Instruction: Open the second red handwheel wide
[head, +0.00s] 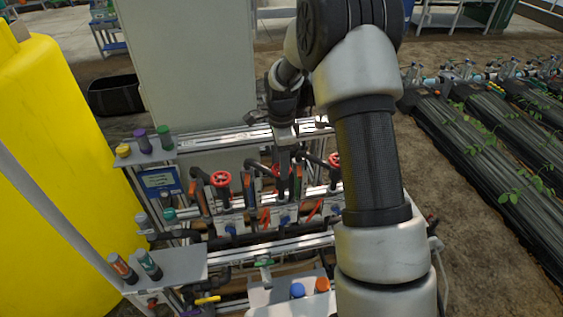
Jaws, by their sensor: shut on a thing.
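Three red handwheels stand in a row on the skid's pipework in the head view. The first red handwheel (220,179) is at the left and in plain sight. The second red handwheel (275,170) is in the middle, mostly hidden behind my gripper. The third red handwheel (333,160) is at the right, close beside my arm. My gripper (284,176) points down at the second handwheel and is shut on it. The fingertips and their exact hold on the rim are too small to make out.
A yellow tank (55,170) fills the left side. A small shelf (165,270) with bottles juts out at front left. Orange-red levers (265,216) sit below the wheels. A grey panel (195,60) stands behind. Planted rows (490,140) lie to the right.

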